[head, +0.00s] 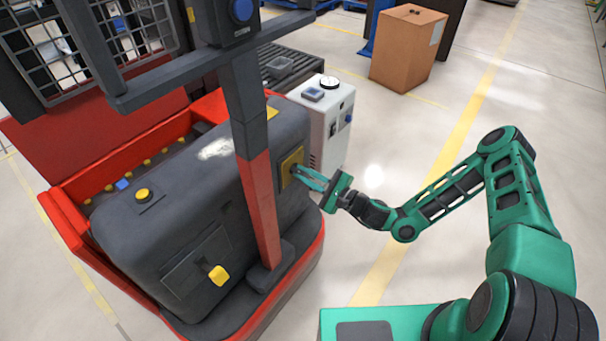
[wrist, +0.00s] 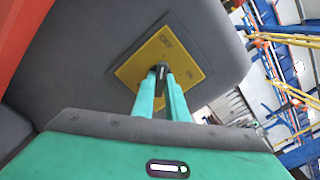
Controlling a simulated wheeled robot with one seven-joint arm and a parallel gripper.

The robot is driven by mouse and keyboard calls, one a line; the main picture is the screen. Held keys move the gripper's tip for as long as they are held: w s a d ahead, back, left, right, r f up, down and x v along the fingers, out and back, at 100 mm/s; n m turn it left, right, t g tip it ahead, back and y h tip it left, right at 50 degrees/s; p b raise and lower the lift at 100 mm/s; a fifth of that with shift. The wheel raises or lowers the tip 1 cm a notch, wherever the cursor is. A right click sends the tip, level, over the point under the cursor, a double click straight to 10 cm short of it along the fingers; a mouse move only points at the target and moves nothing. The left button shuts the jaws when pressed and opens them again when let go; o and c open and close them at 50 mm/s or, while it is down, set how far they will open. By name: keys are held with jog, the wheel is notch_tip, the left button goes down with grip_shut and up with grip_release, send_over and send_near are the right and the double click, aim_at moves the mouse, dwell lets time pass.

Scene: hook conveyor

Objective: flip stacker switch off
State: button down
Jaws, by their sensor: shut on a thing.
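The stacker (head: 170,220) is a red and dark grey machine filling the left half of the head view. Its switch is a small dark knob (wrist: 161,70) on a yellow plate (wrist: 172,58) marked with lettering; the plate also shows on the stacker's right side in the head view (head: 288,168). My gripper (head: 298,172) reaches to the plate from the right. In the wrist view its two green fingers (wrist: 162,82) are shut on the knob, one on each side. The fingertips hide part of the knob.
A white control box (head: 325,125) stands just behind the stacker. A cardboard box (head: 407,48) is further back. A red and grey post (head: 255,160) rises left of my gripper. The floor on the right (head: 420,130) is clear.

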jog(key=shift+w+d, duration=0.25)
jog(key=c, duration=1.8)
grip_release()
jog(key=shift+o, duration=0.2)
jog(key=shift+s+a, duration=0.1)
jog(key=shift+a, duration=0.05)
jog(key=v, duration=1)
jog(key=shift+s+d, duration=0.25)
jog(key=shift+d, duration=0.1)
